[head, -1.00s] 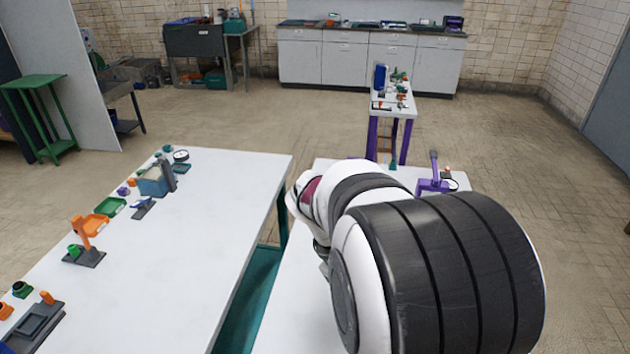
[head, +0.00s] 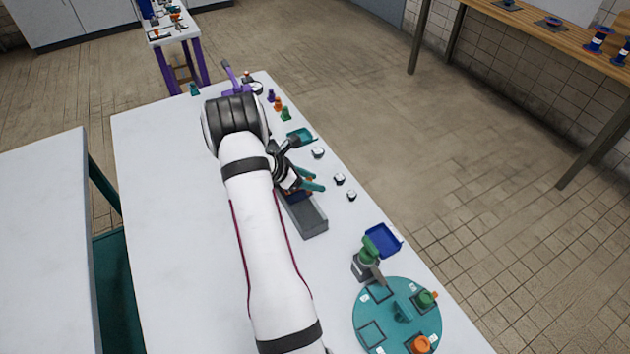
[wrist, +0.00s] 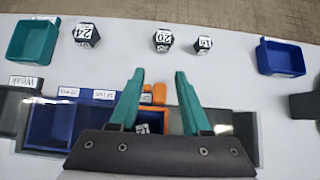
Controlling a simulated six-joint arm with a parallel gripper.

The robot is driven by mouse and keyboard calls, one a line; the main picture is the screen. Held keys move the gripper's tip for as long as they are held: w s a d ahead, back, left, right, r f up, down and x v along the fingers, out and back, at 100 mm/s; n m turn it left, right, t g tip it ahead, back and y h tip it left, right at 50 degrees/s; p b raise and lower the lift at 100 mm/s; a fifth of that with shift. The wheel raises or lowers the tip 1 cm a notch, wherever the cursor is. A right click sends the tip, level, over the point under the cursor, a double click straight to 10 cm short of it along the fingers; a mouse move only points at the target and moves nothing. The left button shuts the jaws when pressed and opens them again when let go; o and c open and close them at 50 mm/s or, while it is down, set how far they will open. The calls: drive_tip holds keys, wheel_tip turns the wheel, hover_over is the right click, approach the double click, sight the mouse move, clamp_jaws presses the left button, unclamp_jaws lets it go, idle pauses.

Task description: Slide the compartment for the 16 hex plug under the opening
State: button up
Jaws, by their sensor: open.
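My gripper (wrist: 159,76) has teal fingers spread apart, one on each side of a small orange block (wrist: 158,93); I cannot tell whether they touch it. In the head view my gripper (head: 313,182) is over the far end of a grey housing (head: 311,218). A blue compartment tray (wrist: 48,124) lies inside the housing, with small white labels along its edge, too blurred to read. The 16 hex plug (wrist: 204,44), black with a white top, stands on the table beyond the housing, also in the head view (head: 352,195).
Hex plugs 20 (wrist: 163,41) and 24 (wrist: 86,35) stand in the same row. A teal tray (wrist: 33,41) and a blue tray (wrist: 280,57) flank them. A green-topped fixture (head: 368,258) and round teal plate (head: 398,316) stand nearer. The left tabletop is clear.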

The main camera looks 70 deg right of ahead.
drive_tip(key=shift+s+d+f, duration=0.35)
drive_tip(key=shift+d+f, duration=0.05)
drive_tip(key=shift+f, duration=0.1)
clamp_jaws()
idle(1.2)
